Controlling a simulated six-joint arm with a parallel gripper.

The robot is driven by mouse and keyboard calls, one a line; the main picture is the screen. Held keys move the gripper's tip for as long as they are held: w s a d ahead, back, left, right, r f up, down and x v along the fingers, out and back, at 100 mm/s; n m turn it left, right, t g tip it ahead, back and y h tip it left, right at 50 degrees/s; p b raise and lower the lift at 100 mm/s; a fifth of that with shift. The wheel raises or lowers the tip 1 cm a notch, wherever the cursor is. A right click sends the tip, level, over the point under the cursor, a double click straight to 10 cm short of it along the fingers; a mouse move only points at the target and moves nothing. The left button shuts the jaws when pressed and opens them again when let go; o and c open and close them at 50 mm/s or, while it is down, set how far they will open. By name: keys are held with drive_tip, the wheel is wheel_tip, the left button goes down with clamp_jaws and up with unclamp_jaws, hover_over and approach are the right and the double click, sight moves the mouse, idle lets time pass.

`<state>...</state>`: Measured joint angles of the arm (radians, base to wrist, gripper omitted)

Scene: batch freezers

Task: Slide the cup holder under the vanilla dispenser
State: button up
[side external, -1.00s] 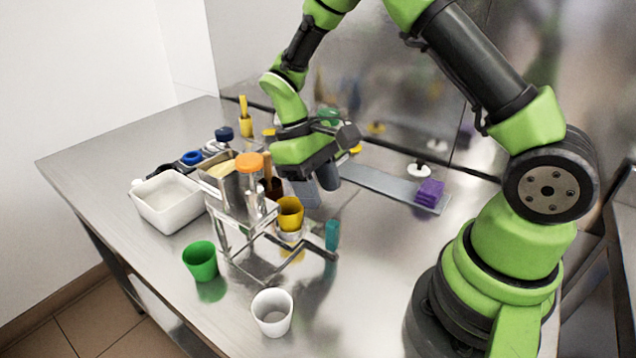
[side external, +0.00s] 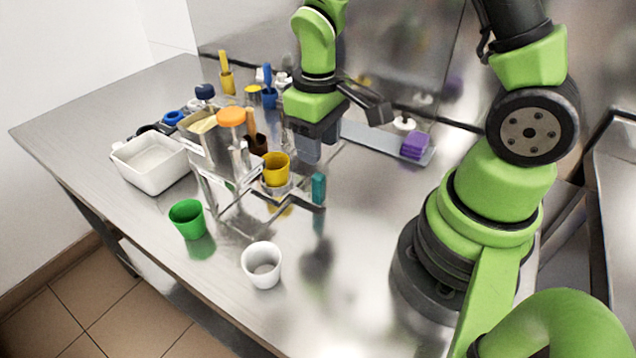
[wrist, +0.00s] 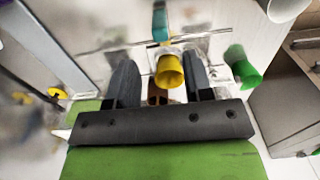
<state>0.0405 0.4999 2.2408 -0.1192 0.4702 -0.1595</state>
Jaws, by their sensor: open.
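A yellow cup (side external: 276,169) sits in the cup holder (side external: 277,189), a pale ring on a metal rail frame in front of the dispenser unit. A teal handle (side external: 318,188) stands at the rail's right end. The unit has a metal hopper with cream contents (side external: 203,125) and a canister with an orange lid (side external: 231,117); I cannot tell which is vanilla. My gripper (side external: 308,150) is open and empty, pointing down, above and behind the rail, right of the yellow cup. In the wrist view the yellow cup (wrist: 169,72) appears between the fingers, apart from them.
A green cup (side external: 187,218) and a white cup (side external: 262,265) stand in front. A white tub (side external: 150,163) is at left. Bottles and colored containers stand behind the unit. A purple block (side external: 415,146) lies on a metal strip at back right.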

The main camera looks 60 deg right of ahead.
sight(319, 176)
wheel_tip(319, 176, down, 10)
drive_tip(key=shift+r, duration=0.1)
idle(0.4)
